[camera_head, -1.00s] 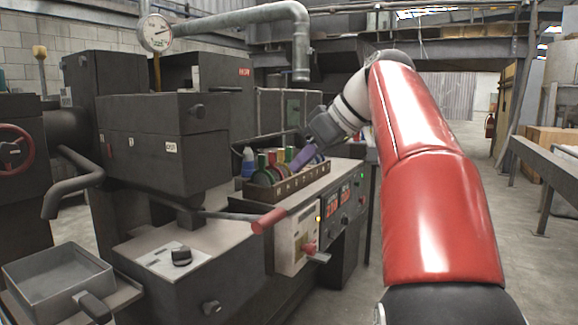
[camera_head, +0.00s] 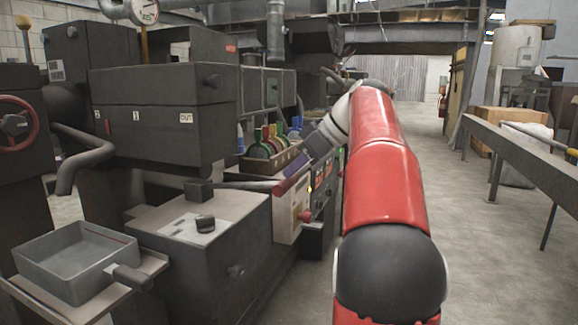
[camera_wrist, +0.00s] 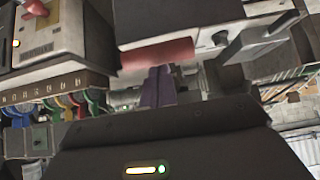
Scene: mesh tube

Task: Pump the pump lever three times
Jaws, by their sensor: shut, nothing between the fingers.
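The pump lever is a dark rod ending in a red grip (camera_head: 288,186). It sticks out to the right, roughly level, from a block on the grey machine. My gripper (camera_head: 294,175) is at the grip, with its purple fingers shut and nothing between them. In the wrist view the red grip (camera_wrist: 158,54) lies crosswise just beyond the fingertips (camera_wrist: 158,72). Fingers and grip look very close; I cannot tell whether they touch. The fingers are not around the grip.
A rack (camera_head: 272,163) of coloured spools stands behind the lever. A control panel (camera_head: 289,216) with a red knob (camera_head: 306,215) is below the grip. A grey tray (camera_head: 75,262) sits at the front left. Open floor lies to the right, before a long metal beam (camera_head: 520,160).

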